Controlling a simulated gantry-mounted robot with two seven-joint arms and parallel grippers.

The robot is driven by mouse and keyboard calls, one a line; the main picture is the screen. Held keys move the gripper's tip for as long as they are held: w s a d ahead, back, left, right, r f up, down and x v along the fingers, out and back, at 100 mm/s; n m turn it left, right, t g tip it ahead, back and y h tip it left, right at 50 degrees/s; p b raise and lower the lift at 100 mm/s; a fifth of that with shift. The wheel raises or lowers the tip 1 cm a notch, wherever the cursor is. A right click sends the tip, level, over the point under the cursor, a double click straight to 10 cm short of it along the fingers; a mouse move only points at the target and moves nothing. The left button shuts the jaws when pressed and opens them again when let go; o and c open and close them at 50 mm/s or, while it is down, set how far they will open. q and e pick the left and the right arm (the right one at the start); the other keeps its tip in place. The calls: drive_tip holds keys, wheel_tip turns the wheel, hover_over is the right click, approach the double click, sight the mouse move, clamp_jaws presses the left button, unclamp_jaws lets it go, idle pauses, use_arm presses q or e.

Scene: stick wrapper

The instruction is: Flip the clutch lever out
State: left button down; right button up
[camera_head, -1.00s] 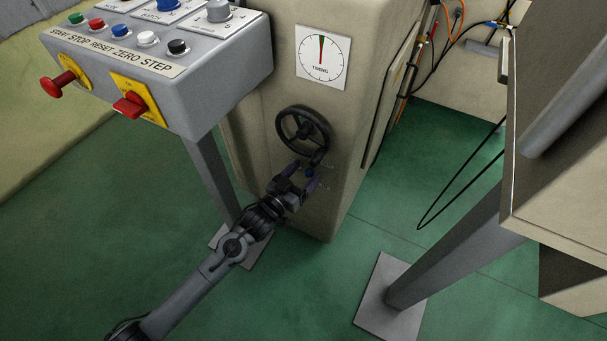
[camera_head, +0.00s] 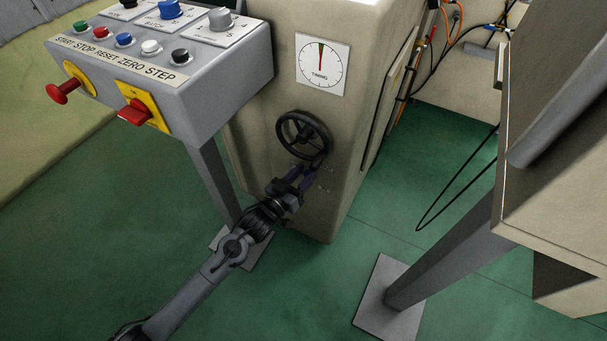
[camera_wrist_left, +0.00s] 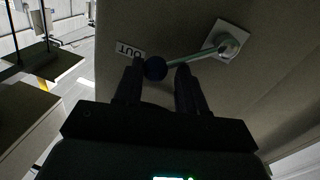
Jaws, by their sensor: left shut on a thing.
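The clutch lever (camera_wrist_left: 195,54) is a thin pale-green rod with a dark blue ball knob (camera_wrist_left: 155,69). It runs from a pivot on a light square plate (camera_wrist_left: 229,41) to the knob beside the OUT label (camera_wrist_left: 130,50). My left gripper (camera_head: 304,173) is at the front of the beige machine, just below the black handwheel. In the left wrist view its fingers (camera_wrist_left: 160,78) stand either side of the knob end, shut on the lever. In the head view the gripper hides the knob. My right gripper is in neither view.
The black handwheel (camera_head: 303,135) is close above my left gripper, with the timing dial (camera_head: 322,64) higher up. The grey control box (camera_head: 190,75) with buttons and red knobs overhangs at left. A grey post (camera_head: 440,255) stands at right; green floor (camera_head: 400,190) lies between.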

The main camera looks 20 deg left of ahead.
use_arm(q)
drive_tip(key=shift+a+f+n+p, duration=0.25)
drive_tip(key=shift+a+n+p, duration=0.25)
drive_tip(key=shift+n+p, duration=0.65)
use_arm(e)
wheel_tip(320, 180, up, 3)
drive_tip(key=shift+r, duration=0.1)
use_arm(q)
drive_tip(key=c, duration=0.6)
unclamp_jaws()
drive_tip(key=shift+w+r, duration=0.1)
drive_tip(key=shift+c, duration=0.2)
drive_tip(key=shift+o, duration=0.5)
drive_tip(key=shift+r, duration=0.2)
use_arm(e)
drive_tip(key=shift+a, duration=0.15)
